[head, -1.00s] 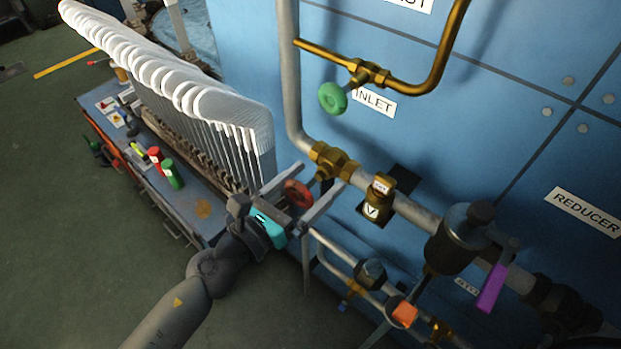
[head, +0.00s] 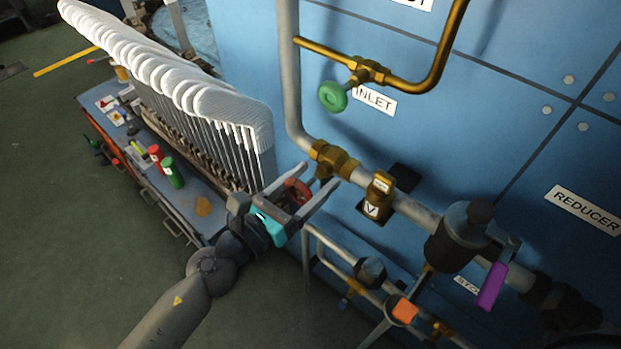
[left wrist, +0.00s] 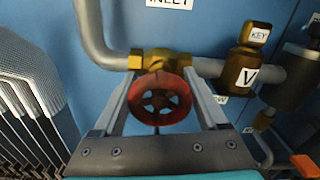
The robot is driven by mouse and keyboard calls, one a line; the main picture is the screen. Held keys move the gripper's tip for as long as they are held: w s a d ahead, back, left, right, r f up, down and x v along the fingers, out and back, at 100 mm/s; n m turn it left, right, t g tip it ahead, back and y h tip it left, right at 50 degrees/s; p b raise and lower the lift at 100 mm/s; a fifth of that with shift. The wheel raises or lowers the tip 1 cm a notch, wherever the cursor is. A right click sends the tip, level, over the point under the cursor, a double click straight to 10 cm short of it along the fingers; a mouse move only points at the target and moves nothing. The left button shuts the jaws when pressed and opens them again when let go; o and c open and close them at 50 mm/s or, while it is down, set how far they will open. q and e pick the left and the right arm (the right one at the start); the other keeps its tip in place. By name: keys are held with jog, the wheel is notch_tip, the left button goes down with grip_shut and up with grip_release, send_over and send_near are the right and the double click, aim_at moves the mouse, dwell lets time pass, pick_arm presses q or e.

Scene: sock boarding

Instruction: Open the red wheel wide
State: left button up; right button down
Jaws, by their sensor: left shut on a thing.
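The red wheel (head: 297,191) is a small round spoked handwheel on a brass valve (head: 333,160) at the pipe in front of the blue panel. In the left wrist view the red wheel (left wrist: 160,98) sits between the two grey fingers, its face and spokes toward the camera. My left gripper (head: 320,174) is shut on the wheel's rim, one finger at each side, with the tips reaching past it toward the brass valve body (left wrist: 160,60). Part of the wheel is hidden by the gripper in the head view. My right gripper is not in view.
A row of white sock-covered boards (head: 180,80) stands close left of the gripper on a bench (head: 196,226). A green wheel (head: 332,97) is above on the inlet pipe. A brass fitting (head: 379,196) and a purple-handled valve (head: 491,287) lie to the right.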

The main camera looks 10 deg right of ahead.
pick_arm(q)
jog(key=shift+n, duration=0.3)
jog(key=n+p, duration=0.1)
jog(key=n, duration=0.1)
jog(key=shift+n, duration=0.3)
jog(key=shift+n+p, duration=0.6)
jog(key=shift+n, duration=1.2)
jog(key=o, duration=1.3)
jog(key=shift+a, duration=0.1)
jog(key=b+v, duration=0.2)
jog(key=v, duration=1.3)
jog(key=shift+b, duration=0.3)
